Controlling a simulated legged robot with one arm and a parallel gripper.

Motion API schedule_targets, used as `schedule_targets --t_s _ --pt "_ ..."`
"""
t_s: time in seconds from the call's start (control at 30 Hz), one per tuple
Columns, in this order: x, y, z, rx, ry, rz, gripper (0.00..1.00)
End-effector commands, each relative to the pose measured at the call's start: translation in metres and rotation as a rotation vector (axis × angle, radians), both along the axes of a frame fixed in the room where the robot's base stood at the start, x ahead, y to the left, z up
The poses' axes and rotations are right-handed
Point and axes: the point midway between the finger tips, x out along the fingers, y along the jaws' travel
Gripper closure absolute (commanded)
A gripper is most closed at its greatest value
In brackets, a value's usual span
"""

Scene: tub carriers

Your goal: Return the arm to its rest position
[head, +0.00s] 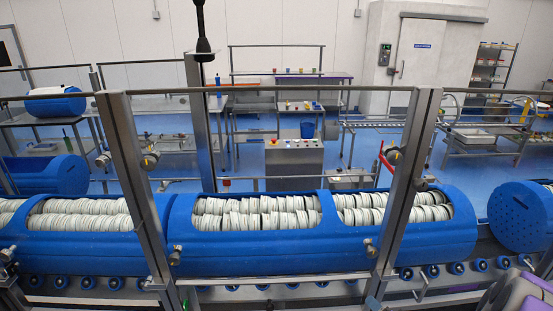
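My gripper does not show in the head view, and I cannot tell its pose or whether it is open.
Metal posts (131,170) and a conveyor with blue rollers (455,268) lie close in front. A blue drum end (520,216) is at right. A control box (294,160) and tables stand behind; blue floor shows between them.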

Motion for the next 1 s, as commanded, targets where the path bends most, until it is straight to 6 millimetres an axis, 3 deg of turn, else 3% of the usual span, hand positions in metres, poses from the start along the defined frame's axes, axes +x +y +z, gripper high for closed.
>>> schedule_targets --t_s 0.23,0.47,0.77,1.0 --pt "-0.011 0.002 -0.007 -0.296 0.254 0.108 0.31" --pt "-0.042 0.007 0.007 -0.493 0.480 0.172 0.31" --pt "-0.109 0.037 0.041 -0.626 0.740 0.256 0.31" --pt "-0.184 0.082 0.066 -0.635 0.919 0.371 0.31"
